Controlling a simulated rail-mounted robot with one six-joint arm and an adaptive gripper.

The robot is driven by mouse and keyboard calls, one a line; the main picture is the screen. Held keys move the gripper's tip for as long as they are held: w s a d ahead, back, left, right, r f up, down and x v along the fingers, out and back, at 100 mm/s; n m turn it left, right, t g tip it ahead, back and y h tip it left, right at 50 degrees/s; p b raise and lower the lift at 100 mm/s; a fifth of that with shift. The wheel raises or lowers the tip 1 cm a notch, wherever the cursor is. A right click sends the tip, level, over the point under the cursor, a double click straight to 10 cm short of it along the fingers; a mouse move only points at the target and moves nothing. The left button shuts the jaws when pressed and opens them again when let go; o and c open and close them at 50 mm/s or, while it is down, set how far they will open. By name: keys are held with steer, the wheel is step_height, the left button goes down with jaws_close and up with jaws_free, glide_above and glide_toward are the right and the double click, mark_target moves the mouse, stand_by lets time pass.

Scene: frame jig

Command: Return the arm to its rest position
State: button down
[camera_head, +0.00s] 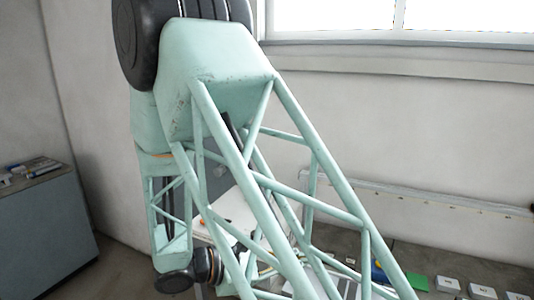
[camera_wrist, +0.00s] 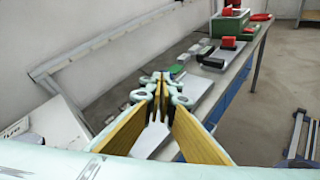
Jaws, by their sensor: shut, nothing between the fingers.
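My mint-green arm with its lattice links fills the middle of the head view, raised high and folded, with dark round joints at its top and lower left. My gripper (camera_wrist: 160,90) shows in the wrist view, with yellow-faced fingers that come together at the tips. It is shut and holds nothing. It points out over the long workbench (camera_wrist: 222,76), apart from the things on it. In the head view I cannot make out the gripper behind the arm links.
The wrist view shows a green box (camera_wrist: 230,23), a red item (camera_wrist: 261,17) and several small blocks on the bench. Open floor (camera_wrist: 275,100) lies to its right. The head view shows a grey cabinet (camera_head: 45,230) at left, a window (camera_head: 400,15) and a green card (camera_head: 417,281).

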steer(key=s+d+r+m+g+y+p, duration=0.3)
steer(key=s+d+r+m+g+y, duration=0.35)
steer(key=s+d+r+m, duration=0.75)
steer(key=s+a+r+m+t+y+b, duration=0.1)
steer(key=s+m+t+y+b, duration=0.1)
steer(key=s, duration=0.7)
steer(key=s+a+r+m+t+y+b, duration=0.1)
steer(key=s+y+b, duration=0.3)
steer(key=s, duration=0.6)
steer(key=shift+s+r+m+t+y+b, duration=0.2)
steer(key=shift+r+m+t+y+b, duration=0.25)
steer(key=shift+r+t, duration=0.3)
